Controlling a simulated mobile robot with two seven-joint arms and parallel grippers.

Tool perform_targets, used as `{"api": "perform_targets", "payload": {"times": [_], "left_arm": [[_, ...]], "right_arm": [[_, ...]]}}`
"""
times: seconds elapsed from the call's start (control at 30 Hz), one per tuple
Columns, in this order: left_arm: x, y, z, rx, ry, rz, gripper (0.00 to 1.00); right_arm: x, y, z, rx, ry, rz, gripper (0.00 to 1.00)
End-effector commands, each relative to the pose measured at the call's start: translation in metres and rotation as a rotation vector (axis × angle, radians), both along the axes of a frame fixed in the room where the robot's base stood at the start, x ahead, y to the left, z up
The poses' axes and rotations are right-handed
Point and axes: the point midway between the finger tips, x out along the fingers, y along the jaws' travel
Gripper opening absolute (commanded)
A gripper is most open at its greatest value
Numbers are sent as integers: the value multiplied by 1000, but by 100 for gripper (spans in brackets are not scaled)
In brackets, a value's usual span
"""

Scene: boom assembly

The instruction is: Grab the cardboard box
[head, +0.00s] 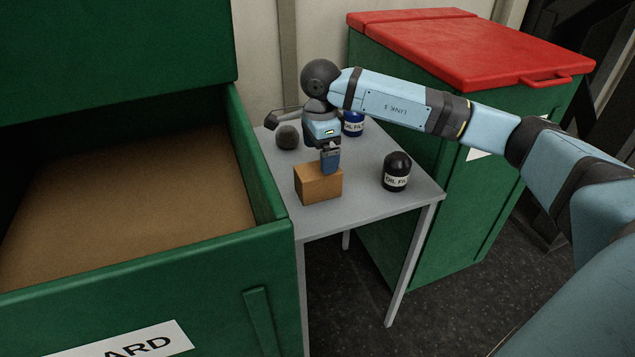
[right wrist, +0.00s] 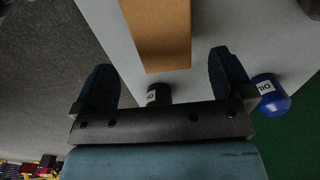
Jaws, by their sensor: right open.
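The cardboard box (head: 316,188) is a small brown block on the grey table (head: 362,200). In the right wrist view the box (right wrist: 158,36) shows at the top, lined up with the gap between my right fingers. My right gripper (head: 331,165) is open and points down at the back right part of the box's top. Its fingertips overlap the box in the head view, and I cannot tell whether they touch it. A finger stands apart on either side of the box in the wrist view. My left gripper is not in view.
A black oil filter (head: 396,172) stands right of the box, and a blue one (head: 353,124) behind it. A dark round object (head: 288,137) sits at the back left. A green bin (head: 270,205) borders the table's left; a red-lidded green bin (head: 460,50) stands right.

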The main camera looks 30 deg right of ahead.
Motion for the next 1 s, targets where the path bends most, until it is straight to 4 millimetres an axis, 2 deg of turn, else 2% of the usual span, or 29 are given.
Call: {"api": "perform_targets", "payload": {"times": [0.1, 0.37, 0.63, 0.87, 0.9, 1.0], "left_arm": [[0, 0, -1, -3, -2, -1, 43], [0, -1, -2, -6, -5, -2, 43], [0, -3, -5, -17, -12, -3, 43], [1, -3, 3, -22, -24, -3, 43], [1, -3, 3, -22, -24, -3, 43], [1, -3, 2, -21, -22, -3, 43]], "right_arm": [[0, 0, -17, 1, 1, 0, 99], [1, 1, -32, 3, 0, -1, 99], [3, 3, -71, 2, 1, -1, 99], [3, 3, -74, 2, -1, -1, 99], [3, 3, -74, 2, -1, -1, 97], [3, 3, -73, 3, -2, -1, 74]]}}
